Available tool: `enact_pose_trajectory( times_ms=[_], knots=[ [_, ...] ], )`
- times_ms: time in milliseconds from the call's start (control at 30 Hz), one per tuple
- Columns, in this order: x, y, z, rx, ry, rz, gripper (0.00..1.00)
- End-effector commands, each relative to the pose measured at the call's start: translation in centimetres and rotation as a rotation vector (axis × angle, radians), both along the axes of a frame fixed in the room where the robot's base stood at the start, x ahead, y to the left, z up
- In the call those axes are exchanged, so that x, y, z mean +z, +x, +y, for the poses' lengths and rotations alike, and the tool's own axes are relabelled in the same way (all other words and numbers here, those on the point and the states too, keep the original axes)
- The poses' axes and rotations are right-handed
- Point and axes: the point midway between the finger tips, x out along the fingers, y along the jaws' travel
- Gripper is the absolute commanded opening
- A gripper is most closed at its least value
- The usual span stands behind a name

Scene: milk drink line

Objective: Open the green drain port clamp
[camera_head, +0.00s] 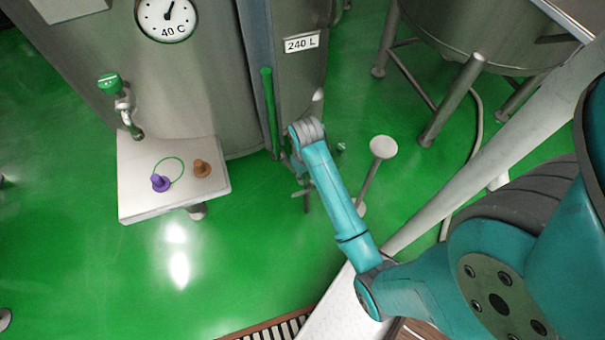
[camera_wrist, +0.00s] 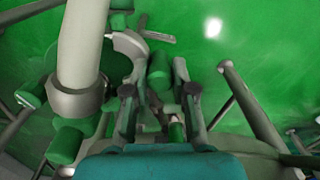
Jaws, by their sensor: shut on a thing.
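In the wrist view, my gripper (camera_wrist: 159,92) has its two dark-tipped fingers on either side of the green drain port clamp (camera_wrist: 160,72). It is shut on the clamp's green grip part, and the metal body of the clamp is partly hidden between the fingers. A thick pale pipe (camera_wrist: 84,45) with a metal collar stands just left of the fingers. In the head view, my wrist is low beside the tank's front leg, and it hides most of the gripper and the clamp.
Other green-handled fittings (camera_wrist: 66,142) crowd the left side of the wrist view. In the head view, a steel tank (camera_head: 195,90) stands behind, with a small shelf (camera_head: 150,206) to the left. A round-topped post (camera_head: 383,147) is close on the right. Green floor lies open at lower left.

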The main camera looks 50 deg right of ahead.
Motion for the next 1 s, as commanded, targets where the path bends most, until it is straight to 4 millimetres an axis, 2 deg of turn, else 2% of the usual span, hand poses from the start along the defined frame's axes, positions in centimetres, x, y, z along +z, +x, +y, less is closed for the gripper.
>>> enact_pose_trajectory(
  times_ms=[333,367,433,1000],
  knots=[
    [-0.01,-0.12,-0.05,0.017,0.0,0.0,0.0],
    [-0.01,-0.12,-0.05,0.017,0.0,0.0,0.33],
    [-0.01,-0.12,-0.05,0.017,0.0,0.0,0.5],
    [0.01,0.1,0.04,-0.009,0.0,0.0,0.51]
  ],
)
